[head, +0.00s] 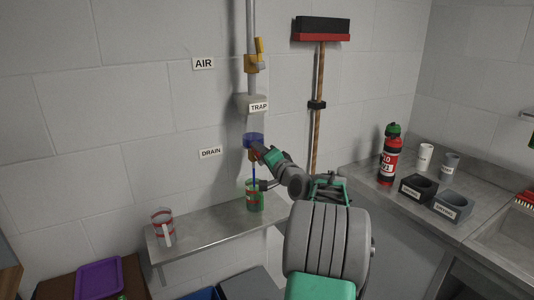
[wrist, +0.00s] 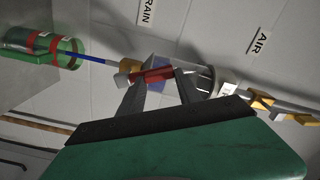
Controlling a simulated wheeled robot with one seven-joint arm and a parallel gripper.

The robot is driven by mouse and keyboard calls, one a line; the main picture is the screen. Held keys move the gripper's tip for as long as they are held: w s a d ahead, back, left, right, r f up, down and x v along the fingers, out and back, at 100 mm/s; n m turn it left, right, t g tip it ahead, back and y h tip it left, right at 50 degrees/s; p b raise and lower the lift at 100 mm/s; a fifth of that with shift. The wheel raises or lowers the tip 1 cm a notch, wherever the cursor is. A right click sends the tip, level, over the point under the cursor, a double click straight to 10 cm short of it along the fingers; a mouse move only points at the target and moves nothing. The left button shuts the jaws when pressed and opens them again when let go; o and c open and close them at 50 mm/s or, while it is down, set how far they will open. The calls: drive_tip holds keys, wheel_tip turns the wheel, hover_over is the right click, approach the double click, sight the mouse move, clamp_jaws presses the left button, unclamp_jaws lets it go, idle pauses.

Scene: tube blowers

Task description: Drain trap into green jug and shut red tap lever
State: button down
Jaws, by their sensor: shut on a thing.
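The trap (head: 252,103) hangs on the wall pipe, with a clear blue-tinted bowl (head: 252,138) below it. A brass drain tap (wrist: 129,70) sits under the bowl. A blue stream (wrist: 92,57) runs from the tap into the green jug (head: 254,200), which stands upright on the shelf below. The jug has red bands in the wrist view (wrist: 62,50). My gripper (wrist: 156,82) is shut on the red tap lever (wrist: 154,75), which lies between its fingertips. In the head view my gripper (head: 259,151) partly hides the tap. The liquid level inside the jug cannot be told.
A metal shelf (head: 205,232) carries a clear red-banded jug (head: 163,227) at its left. A yellow-handled air valve (head: 255,58) sits above the trap. A broom (head: 318,90) hangs close right of the pipe. The right counter holds a red bottle (head: 389,158), cups and dark labelled blocks.

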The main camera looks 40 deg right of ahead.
drive_tip(key=shift+d, duration=0.1)
idle(0.4)
drive_tip(key=c, duration=0.8)
unclamp_jaws()
drive_tip(key=shift+s, duration=0.1)
drive_tip(key=b+v, duration=0.2)
drive_tip(key=v, duration=0.5)
drive_tip(key=shift+s, duration=0.35)
